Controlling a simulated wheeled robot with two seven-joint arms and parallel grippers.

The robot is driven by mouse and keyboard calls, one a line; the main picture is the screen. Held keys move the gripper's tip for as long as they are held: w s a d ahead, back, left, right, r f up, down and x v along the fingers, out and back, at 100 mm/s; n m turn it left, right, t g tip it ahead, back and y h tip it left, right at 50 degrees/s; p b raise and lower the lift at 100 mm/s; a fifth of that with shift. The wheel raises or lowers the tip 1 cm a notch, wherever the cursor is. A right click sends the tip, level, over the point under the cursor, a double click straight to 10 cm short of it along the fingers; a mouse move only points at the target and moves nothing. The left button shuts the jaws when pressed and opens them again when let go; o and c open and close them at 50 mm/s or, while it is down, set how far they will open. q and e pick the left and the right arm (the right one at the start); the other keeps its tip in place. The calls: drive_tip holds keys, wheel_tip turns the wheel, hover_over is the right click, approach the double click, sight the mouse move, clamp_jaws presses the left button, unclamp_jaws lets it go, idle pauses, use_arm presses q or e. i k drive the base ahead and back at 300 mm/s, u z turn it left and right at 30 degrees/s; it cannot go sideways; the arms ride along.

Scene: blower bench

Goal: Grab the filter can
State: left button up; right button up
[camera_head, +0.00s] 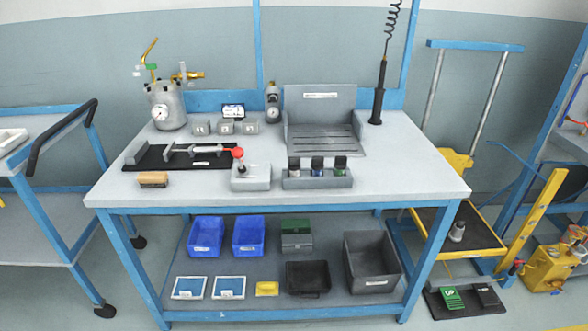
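No label that I can read marks a filter can. A grey metal canister with a round gauge (168,106) stands upright at the back left of the bench, with brass fittings on top. A small silver cylinder (457,231) stands on the low platform of the yellow and blue frame at the right. I cannot tell which of these is the filter can. Neither of my grippers shows in the head view.
The bench top (400,175) is clear at its right front. A black tray with a syringe-like tool (180,155), a brown roll (153,180), a red-knobbed block (250,177), a vial rack (317,180) and a slotted grey stand (322,140) occupy it.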

sight(456, 234)
drive_tip(key=z, duration=1.8)
drive_tip(key=k, duration=1.25)
drive_tip(key=z, duration=0.75)
drive_tip(key=i, duration=1.4)
drive_tip(key=u, duration=0.35)
drive_tip(key=i, duration=1.85)
drive_tip(key=u, duration=1.95)
drive_tip(key=i, duration=0.9)
drive_tip(key=u, duration=0.9)
drive_tip(key=i, duration=0.45)
drive_tip(key=z, duration=0.05)
